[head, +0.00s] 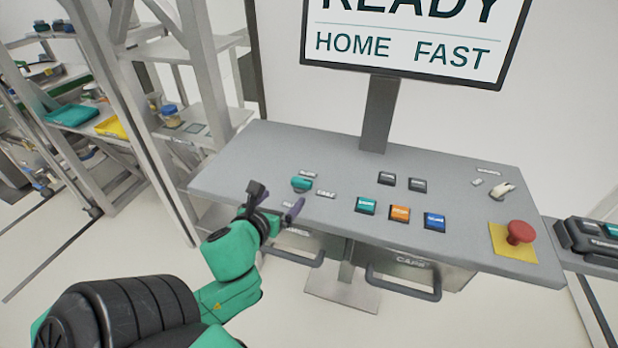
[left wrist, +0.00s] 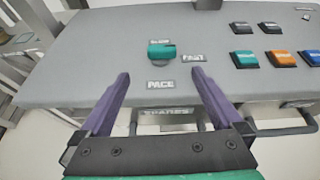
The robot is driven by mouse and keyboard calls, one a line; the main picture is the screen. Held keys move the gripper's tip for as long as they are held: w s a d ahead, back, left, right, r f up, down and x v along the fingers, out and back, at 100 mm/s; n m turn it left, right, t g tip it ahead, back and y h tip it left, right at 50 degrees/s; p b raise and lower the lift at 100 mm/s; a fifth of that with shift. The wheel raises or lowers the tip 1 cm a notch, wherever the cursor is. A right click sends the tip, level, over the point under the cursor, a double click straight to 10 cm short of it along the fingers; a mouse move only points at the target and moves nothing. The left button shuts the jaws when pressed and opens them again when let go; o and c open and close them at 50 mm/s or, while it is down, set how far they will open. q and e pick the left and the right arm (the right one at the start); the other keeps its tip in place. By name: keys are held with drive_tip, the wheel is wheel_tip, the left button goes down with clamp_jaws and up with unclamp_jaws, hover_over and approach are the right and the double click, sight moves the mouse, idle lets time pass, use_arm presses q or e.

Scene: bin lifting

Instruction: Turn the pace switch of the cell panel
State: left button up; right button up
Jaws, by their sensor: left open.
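The pace switch (head: 301,184) is a teal rotary knob on the left part of the grey cell panel (head: 345,165). In the left wrist view the switch (left wrist: 161,52) sits beyond the fingertips, roughly centred between them, with a "PACE" label (left wrist: 160,85) below it and a "FAST" label (left wrist: 193,57) at its right. A label above it is too small to read surely. My left gripper (head: 277,197) is open and empty at the panel's front edge, short of the switch and apart from it. The screen (head: 415,40) reads "READY", "HOME", "FAST". My right gripper is not in view.
Teal (head: 366,206), orange (head: 400,214) and blue (head: 434,221) buttons lie right of the switch, with two dark buttons behind. A white-handled switch (head: 503,190) and a red mushroom button (head: 520,232) are at the right. Drawers with handles (head: 403,288) hang below. Shelving stands at left.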

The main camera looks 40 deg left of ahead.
sight(301, 181)
use_arm(q)
drive_tip(key=shift+m, duration=0.3)
drive_tip(key=p+x, duration=0.1)
drive_tip(key=x, duration=1.3)
drive_tip(key=shift+w+d+p, duration=0.15)
drive_tip(key=shift+w+p, duration=0.25)
drive_tip(key=c, duration=1.2)
